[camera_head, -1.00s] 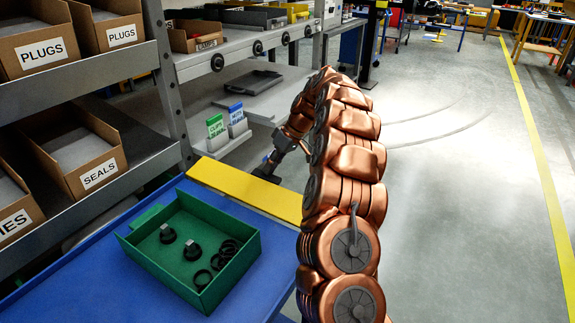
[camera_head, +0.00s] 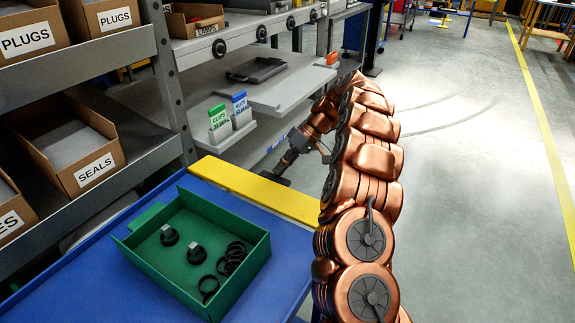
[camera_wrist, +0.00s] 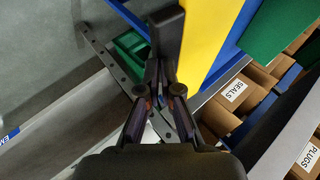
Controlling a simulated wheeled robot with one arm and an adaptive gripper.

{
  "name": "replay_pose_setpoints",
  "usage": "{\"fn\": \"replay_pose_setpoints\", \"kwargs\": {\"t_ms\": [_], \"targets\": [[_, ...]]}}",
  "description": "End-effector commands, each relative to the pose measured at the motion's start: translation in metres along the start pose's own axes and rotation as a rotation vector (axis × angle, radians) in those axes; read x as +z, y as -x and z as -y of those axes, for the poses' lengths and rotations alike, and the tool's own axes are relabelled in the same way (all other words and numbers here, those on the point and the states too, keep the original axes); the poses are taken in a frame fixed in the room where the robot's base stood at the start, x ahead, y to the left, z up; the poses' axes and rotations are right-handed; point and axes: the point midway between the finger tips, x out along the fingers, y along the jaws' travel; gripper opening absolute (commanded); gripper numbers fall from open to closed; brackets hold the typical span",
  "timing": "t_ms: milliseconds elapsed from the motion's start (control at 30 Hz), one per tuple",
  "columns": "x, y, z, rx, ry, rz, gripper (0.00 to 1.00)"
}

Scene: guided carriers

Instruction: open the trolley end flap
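The trolley end flap is the yellow panel (camera_head: 252,188) at the far end of the blue trolley top (camera_head: 90,270). It lies about level with the top; in the wrist view the yellow flap (camera_wrist: 205,45) fills the upper middle. A dark block (camera_wrist: 168,35), perhaps the flap's handle, shows against its edge. My gripper (camera_head: 278,176) is at the flap's outer edge, reaching down beside it. In the wrist view my gripper's fingers (camera_wrist: 159,75) are close together at the dark block's lower end. Whether they clamp it is hidden.
A green tray (camera_head: 195,262) with two dark knobs and several black rings stands on the trolley. Shelves with cardboard boxes (camera_head: 75,150) are on the left. Grey shelving with clip and nut holders (camera_head: 230,120) stands beyond the flap. Open floor (camera_head: 470,200) lies to the right.

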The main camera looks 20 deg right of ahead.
Motion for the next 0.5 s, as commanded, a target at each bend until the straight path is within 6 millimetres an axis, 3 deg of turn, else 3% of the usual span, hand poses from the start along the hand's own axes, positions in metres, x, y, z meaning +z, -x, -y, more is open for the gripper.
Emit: {"fn": "replay_pose_setpoints", "kwargs": {"t_ms": [33, 300, 500], "targets": [[0.0051, -0.0147, 0.0067, -0.032, -0.001, 0.035, 0.0], [0.007, -0.0194, 0.0088, -0.029, -0.007, 0.045, 0.0], [0.0062, -0.0202, 0.0087, -0.023, -0.008, 0.043, 0.22]]}}
